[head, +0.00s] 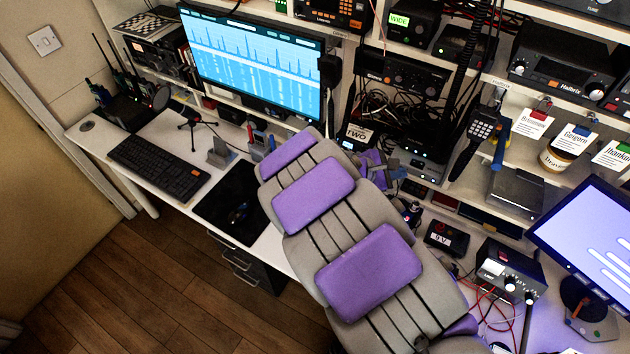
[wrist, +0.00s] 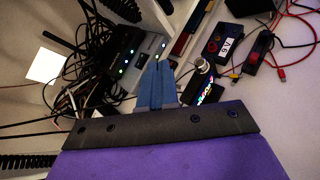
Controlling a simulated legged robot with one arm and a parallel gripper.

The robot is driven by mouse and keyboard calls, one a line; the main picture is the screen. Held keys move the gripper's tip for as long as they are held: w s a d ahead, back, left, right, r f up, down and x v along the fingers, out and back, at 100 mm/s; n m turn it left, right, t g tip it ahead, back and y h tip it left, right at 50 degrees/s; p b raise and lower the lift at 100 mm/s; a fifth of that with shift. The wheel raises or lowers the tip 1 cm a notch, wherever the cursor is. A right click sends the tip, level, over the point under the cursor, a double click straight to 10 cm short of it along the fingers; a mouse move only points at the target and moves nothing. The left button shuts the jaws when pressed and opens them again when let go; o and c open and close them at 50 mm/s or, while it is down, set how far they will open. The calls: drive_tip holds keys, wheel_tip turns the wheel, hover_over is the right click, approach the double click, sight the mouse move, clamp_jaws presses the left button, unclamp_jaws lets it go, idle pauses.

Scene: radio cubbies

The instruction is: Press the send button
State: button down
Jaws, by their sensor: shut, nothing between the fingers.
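I cannot pick out a button marked "send" in either view. In the wrist view my gripper (wrist: 159,68) shows as two blue fingers pressed together, with nothing between them. The fingertips point toward the grey box with small lit lamps (wrist: 129,58) under the shelf; I cannot tell whether they touch anything. Just right of the fingers is a small black device (wrist: 203,91) with coloured lights and a silver knob (wrist: 203,65). In the head view my padded arm reaches over the desk and hides much of the area around the gripper.
A black box marked 9V (wrist: 226,44) stands on the desk right of the fingers, near red and black leads. In the head view, tangled cables (head: 397,126) fill the cubby. A monitor (head: 590,240) stands at right, a keyboard (head: 160,166) at left.

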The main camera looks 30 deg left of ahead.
drive_tip(key=s+a+f+n+y, duration=0.2)
drive_tip(key=s+a+f+n, duration=0.1)
drive_tip(key=a, duration=0.5)
drive_tip(key=s+a+f+n+t+y, duration=0.1)
drive_tip(key=s+a+f+n+y, duration=0.2)
drive_tip(key=a+f, duration=0.5)
drive_tip(key=s+a+f+n+t+y, duration=0.1)
drive_tip(key=s+a+f+n, duration=0.4)
drive_tip(key=a, duration=0.5)
drive_tip(key=shift+s+f+n+y, duration=0.15)
drive_tip(key=shift+f+n+y, duration=0.15)
drive_tip(key=shift+n+y, duration=0.5)
drive_tip(key=b+x, duration=0.1)
drive_tip(key=x, duration=0.3)
drive_tip(key=b+x, duration=0.1)
drive_tip(key=x, duration=0.3)
drive_tip(key=r+b+x, duration=0.1)
drive_tip(key=x, duration=0.4)
drive_tip(key=shift+w, duration=0.8)
